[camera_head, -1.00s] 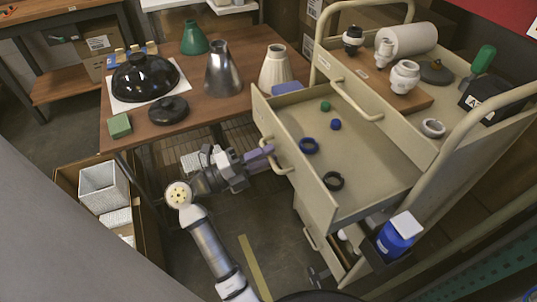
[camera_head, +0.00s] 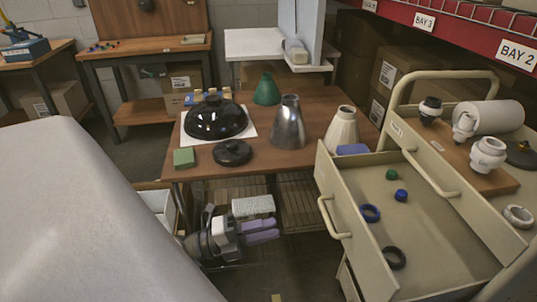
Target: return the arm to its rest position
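My gripper (camera_head: 277,230) is at the lower middle of the view, in front of the wooden table and below its top. Its two purple fingers point right, close together one above the other. No object shows in them, but I cannot tell whether there is a gap between them. My gripper is apart from the handle (camera_head: 329,217) of the cart drawer, which is to its right. Most of my arm is hidden below the frame and behind the large grey surface at left.
The drawer (camera_head: 432,249) stands open from the beige cart, with rings and small caps inside. The wooden table (camera_head: 270,159) holds a black dome (camera_head: 215,119), cone shades and a green block (camera_head: 184,158). A white box (camera_head: 157,203) is left of my gripper. Floor shows below it.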

